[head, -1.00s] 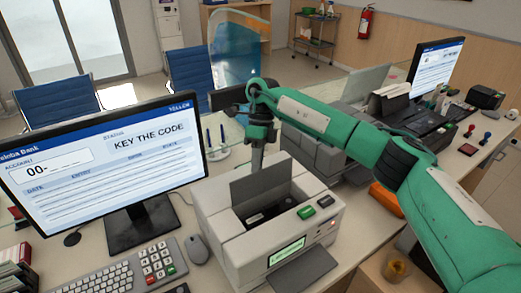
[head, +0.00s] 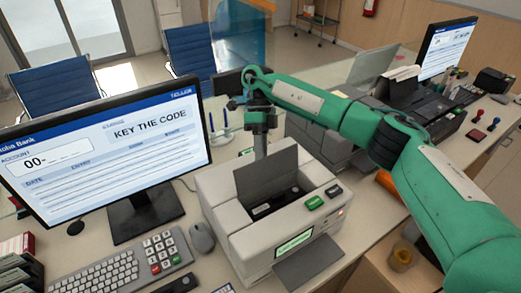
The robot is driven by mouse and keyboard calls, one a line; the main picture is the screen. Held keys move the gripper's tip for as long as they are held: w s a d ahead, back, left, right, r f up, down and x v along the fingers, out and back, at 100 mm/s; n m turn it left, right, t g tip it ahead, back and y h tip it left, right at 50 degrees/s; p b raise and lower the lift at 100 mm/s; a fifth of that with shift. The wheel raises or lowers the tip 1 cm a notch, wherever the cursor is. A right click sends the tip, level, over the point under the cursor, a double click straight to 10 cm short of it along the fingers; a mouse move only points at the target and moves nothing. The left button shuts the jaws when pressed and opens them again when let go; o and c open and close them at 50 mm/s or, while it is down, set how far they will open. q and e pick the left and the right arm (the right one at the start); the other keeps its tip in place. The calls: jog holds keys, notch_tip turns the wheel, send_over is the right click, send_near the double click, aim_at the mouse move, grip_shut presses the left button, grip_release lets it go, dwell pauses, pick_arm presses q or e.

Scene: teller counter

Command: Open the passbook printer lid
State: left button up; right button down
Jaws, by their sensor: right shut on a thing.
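The passbook printer (head: 235,225) is a pale grey box on the counter, right of the monitor. Its dark grey lid (head: 268,178) stands raised, close to upright, over the open slot, where dark inner parts show. My right gripper (head: 261,150) points down at the lid's top edge, shut on the lid; the fingertips are partly hidden behind it. A green button, a dark button and a lit green display are on the printer's front. My left gripper is not in view.
The teller monitor (head: 105,150), reading "KEY THE CODE", stands left of the printer. A keyboard (head: 105,275) and mouse (head: 202,237) lie in front of it. Another grey machine (head: 318,145) is behind my right arm. Two pens (head: 218,122) stand behind the printer.

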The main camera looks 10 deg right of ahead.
jog(key=c, duration=1.5)
grip_release()
jog(key=shift+w+d+f, duration=0.1)
jog(key=shift+d+f, duration=0.15)
jog(key=shift+f, duration=0.25)
jog(key=shift+o, duration=1)
jog(key=shift+w+f, duration=0.15)
jog(key=shift+w, duration=0.1)
jog(key=shift+w+d, duration=0.1)
jog(key=shift+w, duration=0.05)
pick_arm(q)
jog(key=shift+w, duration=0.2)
pick_arm(e)
jog(key=shift+r, duration=0.25)
jog(key=shift+a, duration=0.2)
jog(key=shift+r, duration=0.1)
